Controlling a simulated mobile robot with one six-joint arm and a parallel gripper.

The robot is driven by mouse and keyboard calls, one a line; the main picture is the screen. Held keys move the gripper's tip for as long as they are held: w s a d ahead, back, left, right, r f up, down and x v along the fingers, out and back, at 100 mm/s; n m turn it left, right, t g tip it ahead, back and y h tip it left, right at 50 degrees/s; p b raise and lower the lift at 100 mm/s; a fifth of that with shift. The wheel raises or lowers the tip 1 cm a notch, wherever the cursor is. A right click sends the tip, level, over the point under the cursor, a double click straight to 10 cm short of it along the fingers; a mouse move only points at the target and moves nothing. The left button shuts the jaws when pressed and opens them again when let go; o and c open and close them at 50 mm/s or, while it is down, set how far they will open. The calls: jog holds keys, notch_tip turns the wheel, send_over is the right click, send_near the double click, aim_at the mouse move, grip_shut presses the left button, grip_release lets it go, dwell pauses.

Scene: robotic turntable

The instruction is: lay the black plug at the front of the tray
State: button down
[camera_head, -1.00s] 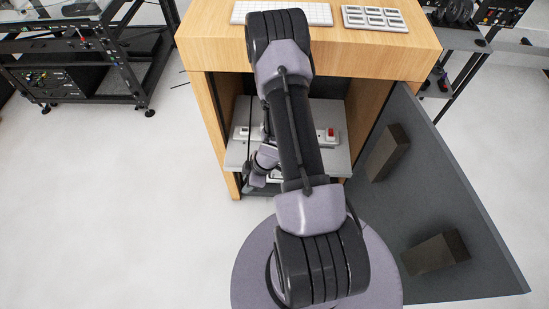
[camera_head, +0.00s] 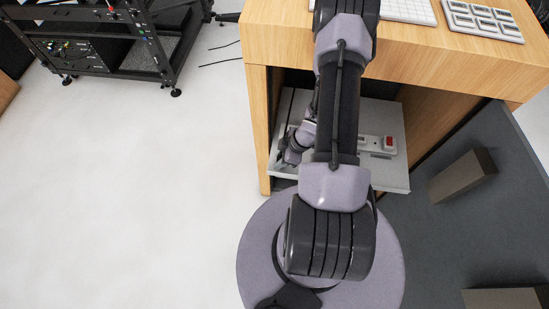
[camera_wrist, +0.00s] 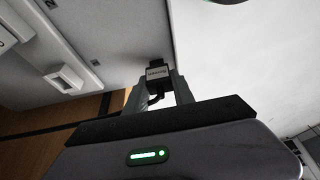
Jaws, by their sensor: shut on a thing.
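The black plug (camera_wrist: 157,70) is between the two fingers of my gripper (camera_wrist: 157,80) in the wrist view, with a dark cable curling below it. The gripper is shut on it. The grey tray (camera_wrist: 115,25) fills the upper left of that view, and the plug appears close to its edge. I cannot tell whether the plug touches the tray. In the head view, the tray (camera_head: 384,181) extends from the wooden cabinet, partly behind my arm. My wrist is over its left part; the plug and fingertips cannot be made out there.
A power strip with a red switch (camera_head: 390,143) lies on the tray. A white fitting (camera_wrist: 65,79) shows at left in the wrist view. The wooden cabinet (camera_head: 257,130) encloses the tray on both sides. The open dark door (camera_head: 420,235) stands at right.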

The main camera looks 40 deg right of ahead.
jog(key=shift+s+d+r, duration=0.15)
jog(key=shift+s, duration=0.05)
jog(key=c, duration=1.1)
grip_release()
jog(key=shift+o, duration=0.2)
jog(key=shift+w, duration=0.1)
jog(key=shift+r+p, duration=0.25)
jog(key=shift+p, duration=0.05)
jog(key=p+v, duration=0.7)
jog(key=v, duration=0.4)
jog(key=shift+d+r, duration=0.2)
